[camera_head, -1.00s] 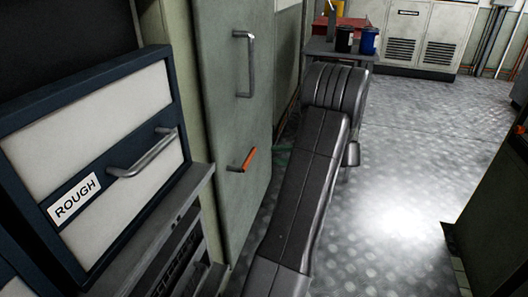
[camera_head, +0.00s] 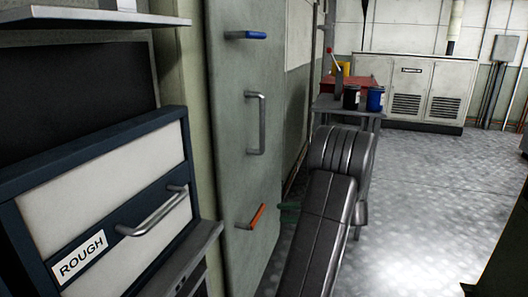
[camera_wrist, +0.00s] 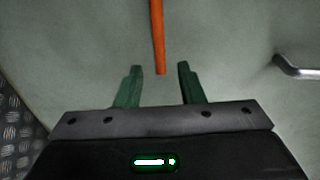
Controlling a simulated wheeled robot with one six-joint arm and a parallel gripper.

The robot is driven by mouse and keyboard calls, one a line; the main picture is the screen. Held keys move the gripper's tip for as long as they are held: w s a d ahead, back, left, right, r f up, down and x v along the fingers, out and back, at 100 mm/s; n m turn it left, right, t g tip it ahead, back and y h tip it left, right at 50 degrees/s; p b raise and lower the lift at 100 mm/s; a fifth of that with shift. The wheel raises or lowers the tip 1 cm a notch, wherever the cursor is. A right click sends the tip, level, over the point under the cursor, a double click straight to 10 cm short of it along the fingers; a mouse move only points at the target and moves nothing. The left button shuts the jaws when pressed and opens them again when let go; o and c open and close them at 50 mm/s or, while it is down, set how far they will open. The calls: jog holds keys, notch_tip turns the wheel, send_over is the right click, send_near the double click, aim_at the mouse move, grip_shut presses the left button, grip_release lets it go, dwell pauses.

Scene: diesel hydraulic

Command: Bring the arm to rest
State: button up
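My arm, dark and padded-looking, reaches from the bottom middle of the head view toward the tall grey-green door panel. My gripper (camera_head: 289,211) shows there as small green fingers, partly hidden behind the arm, just right of the orange-gripped handle (camera_head: 257,216). In the wrist view my gripper (camera_wrist: 160,80) has its two green fingers spread apart. The end of the orange handle (camera_wrist: 157,35) lines up with the gap between them. Nothing is held. I cannot tell how far the handle is from the fingertips.
The door panel (camera_head: 233,120) also carries a grey handle (camera_head: 257,123) and a blue one (camera_head: 247,35). A drawer marked ROUGH (camera_head: 80,257) is at left. A small table (camera_head: 335,103) with blue (camera_head: 375,99) and black (camera_head: 351,97) containers stands behind the arm. Floor is clear at right.

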aim_at(260, 210)
jog(key=b+x, duration=0.2)
jog(key=x, duration=0.7)
jog(key=shift+w+a, duration=0.1)
jog(key=shift+a, duration=0.2)
jog(key=shift+f, duration=0.1)
jog(key=p+v, duration=0.4)
jog(key=v, duration=1)
jog(key=b+x, duration=0.4)
jog(key=x, duration=1)
jog(key=shift+b, duration=0.3)
jog(key=shift+m+p, duration=0.3)
jog(key=shift+p, duration=0.25)
jog(key=shift+f+m, duration=0.3)
jog(key=shift+f, duration=0.15)
jog(key=shift+d, duration=0.1)
